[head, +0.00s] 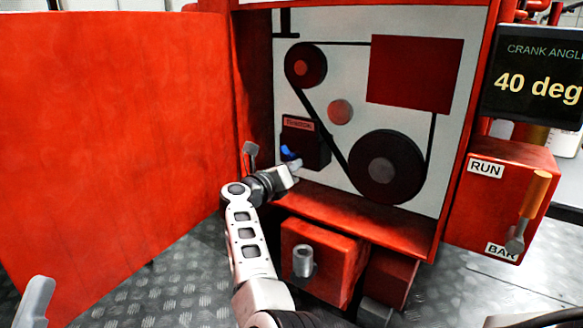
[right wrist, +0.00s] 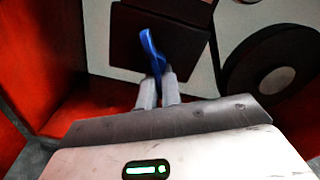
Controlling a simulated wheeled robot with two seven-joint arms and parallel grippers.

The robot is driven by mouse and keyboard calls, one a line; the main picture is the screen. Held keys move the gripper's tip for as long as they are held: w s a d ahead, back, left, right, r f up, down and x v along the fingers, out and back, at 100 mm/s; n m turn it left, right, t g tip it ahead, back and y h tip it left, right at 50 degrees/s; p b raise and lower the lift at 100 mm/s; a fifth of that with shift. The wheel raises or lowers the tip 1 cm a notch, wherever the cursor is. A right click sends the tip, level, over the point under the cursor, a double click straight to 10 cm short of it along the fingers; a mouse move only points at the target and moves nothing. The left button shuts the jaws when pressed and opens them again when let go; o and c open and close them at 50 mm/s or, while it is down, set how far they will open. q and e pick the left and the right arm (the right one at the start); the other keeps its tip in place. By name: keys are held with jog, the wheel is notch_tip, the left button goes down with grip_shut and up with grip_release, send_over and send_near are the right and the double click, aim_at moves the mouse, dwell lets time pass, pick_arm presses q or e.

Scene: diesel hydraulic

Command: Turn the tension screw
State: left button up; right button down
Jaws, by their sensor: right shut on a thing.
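The tension screw shows as a blue bar-shaped head (head: 287,152) on a dark block (head: 306,147) with a red label, low on the left of the white panel. It also shows in the right wrist view as a tilted blue bar (right wrist: 149,48) in front of the dark block. My right gripper (head: 293,164) reaches it from below. In the right wrist view its two pale fingers (right wrist: 158,90) are close together, shut on the lower end of the blue bar. The fingertips hide part of the bar.
A black belt runs around a small upper pulley (head: 306,64) and a large lower pulley (head: 387,167). A red door (head: 115,150) stands open at left. A RUN/BAR box with an orange-handled lever (head: 532,200) is at right. A display (head: 535,80) reads 40 deg.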

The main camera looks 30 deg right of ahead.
jog(key=shift+w+a+r, duration=0.15)
jog(key=shift+w+r, duration=0.05)
jog(key=shift+r, duration=0.2)
jog(key=c, duration=1.5)
grip_release()
jog(key=shift+f, duration=0.15)
jog(key=shift+s, duration=0.1)
